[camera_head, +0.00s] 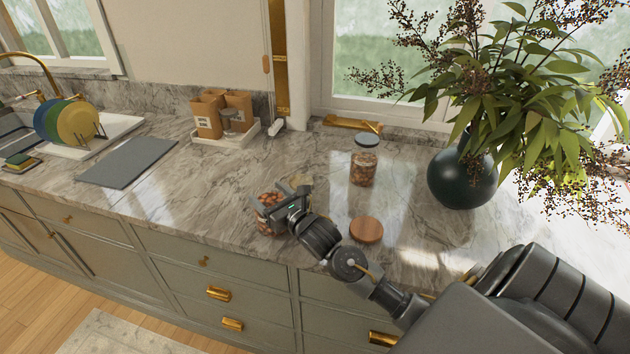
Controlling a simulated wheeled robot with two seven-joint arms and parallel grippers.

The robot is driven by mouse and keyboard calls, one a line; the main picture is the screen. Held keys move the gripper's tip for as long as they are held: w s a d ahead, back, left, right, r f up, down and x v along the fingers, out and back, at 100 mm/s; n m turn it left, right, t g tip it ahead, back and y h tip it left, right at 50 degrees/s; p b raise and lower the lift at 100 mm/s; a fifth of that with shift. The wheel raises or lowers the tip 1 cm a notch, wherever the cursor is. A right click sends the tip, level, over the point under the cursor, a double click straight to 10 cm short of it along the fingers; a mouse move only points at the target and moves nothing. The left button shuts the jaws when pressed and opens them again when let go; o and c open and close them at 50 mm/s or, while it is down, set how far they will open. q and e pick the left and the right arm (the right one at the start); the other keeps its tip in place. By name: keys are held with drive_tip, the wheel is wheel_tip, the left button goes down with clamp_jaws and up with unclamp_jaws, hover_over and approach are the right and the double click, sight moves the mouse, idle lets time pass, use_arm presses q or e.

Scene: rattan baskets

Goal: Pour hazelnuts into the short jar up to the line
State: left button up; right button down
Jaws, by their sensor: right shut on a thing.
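My right gripper (283,208) reaches in from the lower right. It is shut on a glass jar with brown nuts (267,200) near the counter's front edge. The gripper covers part of this jar, so its full shape, its line and whether it touches the counter cannot be told. A taller glass jar (363,165) with brown nuts in its lower part and a lid on top stands upright behind and to the right. A round wooden lid (366,229) lies flat on the counter, right of the gripper. My left gripper is not in view.
A dark round vase (462,180) with spreading leafy branches stands at the right. A white tray (226,137) with brown boxes sits at the back. A grey board (127,162) and colored plates (76,124) by the sink are at the left. The counter left of the gripper is clear.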

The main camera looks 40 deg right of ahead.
sight(272, 186)
drive_tip(key=w+d+h, duration=0.1)
drive_tip(key=w+d+m+h, duration=0.1)
drive_tip(key=w, duration=0.1)
drive_tip(key=shift+w+d+r, duration=0.1)
drive_tip(key=shift+w+r, duration=0.05)
drive_tip(key=shift+w, duration=0.15)
drive_tip(key=shift+s+d+m, duration=0.1)
drive_tip(key=shift+m, duration=0.2)
drive_tip(key=shift+s+d+r+m+b, duration=0.25)
drive_tip(key=shift+d+m+b, duration=0.35)
drive_tip(key=shift+m, duration=0.2)
drive_tip(key=d+r+m, duration=0.1)
drive_tip(key=m, duration=0.1)
drive_tip(key=s+d+r+m+t, duration=0.1)
drive_tip(key=d+r+m, duration=0.1)
drive_tip(key=shift+s+d+r+h, duration=0.1)
drive_tip(key=shift+d+r+h, duration=0.1)
drive_tip(key=shift+h, duration=0.1)
drive_tip(key=shift+s+d+r+m+h+p, duration=0.25)
drive_tip(key=shift+d+r+m+h+p, duration=0.15)
drive_tip(key=shift+d+r+m, duration=0.5)
drive_tip(key=shift+s+d+r+m+t+h+b, duration=0.15)
drive_tip(key=shift+r+m+t+h+b, duration=0.1)
drive_tip(key=shift+m, duration=0.45)
drive_tip(key=shift+d+r+m+t+h+b, duration=0.15)
drive_tip(key=shift+m+t, duration=0.1)
drive_tip(key=shift+m, duration=0.45)
idle(0.4)
drive_tip(key=shift+r+m, duration=0.15)
drive_tip(key=shift+m, duration=0.55)
